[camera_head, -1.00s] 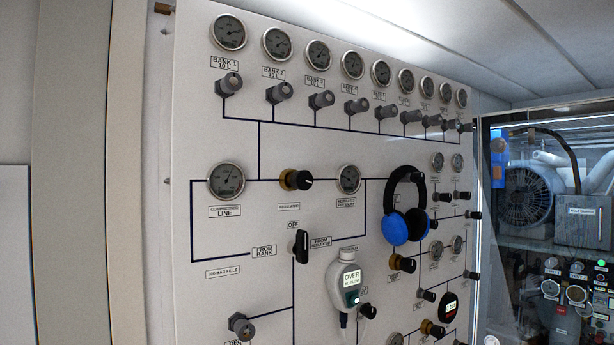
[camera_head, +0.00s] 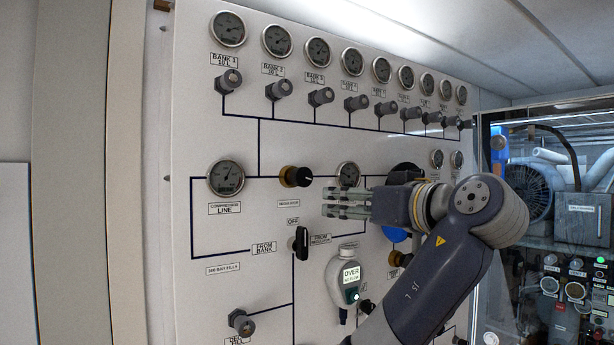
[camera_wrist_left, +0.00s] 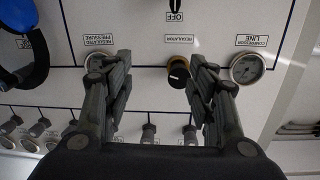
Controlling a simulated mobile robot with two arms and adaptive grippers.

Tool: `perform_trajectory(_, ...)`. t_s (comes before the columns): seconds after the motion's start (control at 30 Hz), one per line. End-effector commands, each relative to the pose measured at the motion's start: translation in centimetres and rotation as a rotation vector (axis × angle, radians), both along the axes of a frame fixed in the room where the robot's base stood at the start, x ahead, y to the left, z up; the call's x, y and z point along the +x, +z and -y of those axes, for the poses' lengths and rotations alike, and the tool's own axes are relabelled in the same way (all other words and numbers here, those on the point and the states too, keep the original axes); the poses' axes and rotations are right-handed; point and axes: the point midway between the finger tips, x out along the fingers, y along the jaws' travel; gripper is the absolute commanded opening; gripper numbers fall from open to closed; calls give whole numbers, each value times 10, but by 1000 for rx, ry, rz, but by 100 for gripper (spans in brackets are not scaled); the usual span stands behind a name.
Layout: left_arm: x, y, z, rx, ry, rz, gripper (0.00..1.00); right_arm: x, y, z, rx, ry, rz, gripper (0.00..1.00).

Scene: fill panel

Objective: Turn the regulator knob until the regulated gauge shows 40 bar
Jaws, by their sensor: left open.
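The regulator knob (camera_head: 295,176), black with a brass collar, sits on the white panel between the compressor line gauge (camera_head: 226,178) and the regulated pressure gauge (camera_head: 348,174). The regulated gauge is partly covered from below by my left gripper (camera_head: 332,203); its reading is too small to tell. The gripper is open and empty, to the right of and below the knob, apart from it. In the left wrist view, upside down, the knob (camera_wrist_left: 179,73) shows between the fingers (camera_wrist_left: 160,62), nearer the right one. The regulated gauge (camera_wrist_left: 95,62) is partly behind the left finger. My right gripper is not in view.
An OFF selector (camera_head: 300,242) and a hanging grey device reading OVER (camera_head: 344,278) stick out below. Blue headphones (camera_head: 396,234) are mostly behind my arm. A row of bank valves (camera_head: 321,97) and gauges runs above.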

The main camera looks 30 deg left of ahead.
Motion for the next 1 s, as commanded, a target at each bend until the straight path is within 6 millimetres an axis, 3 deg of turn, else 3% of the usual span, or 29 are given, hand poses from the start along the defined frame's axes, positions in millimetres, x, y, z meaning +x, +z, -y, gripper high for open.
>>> perform_trajectory(0.03,-10,18,0,3,25,36,52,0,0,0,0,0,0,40)
perform_trajectory(0.1,-19,34,0,6,51,69,52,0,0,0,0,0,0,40)
perform_trajectory(0.2,-25,45,-2,8,69,90,52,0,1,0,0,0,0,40)
perform_trajectory(0.37,-22,50,-14,9,75,95,52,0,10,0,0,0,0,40)
perform_trajectory(0.8,6,50,-82,9,73,91,52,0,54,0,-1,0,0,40)
perform_trajectory(1.0,14,47,-98,9,71,92,52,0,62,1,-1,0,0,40)
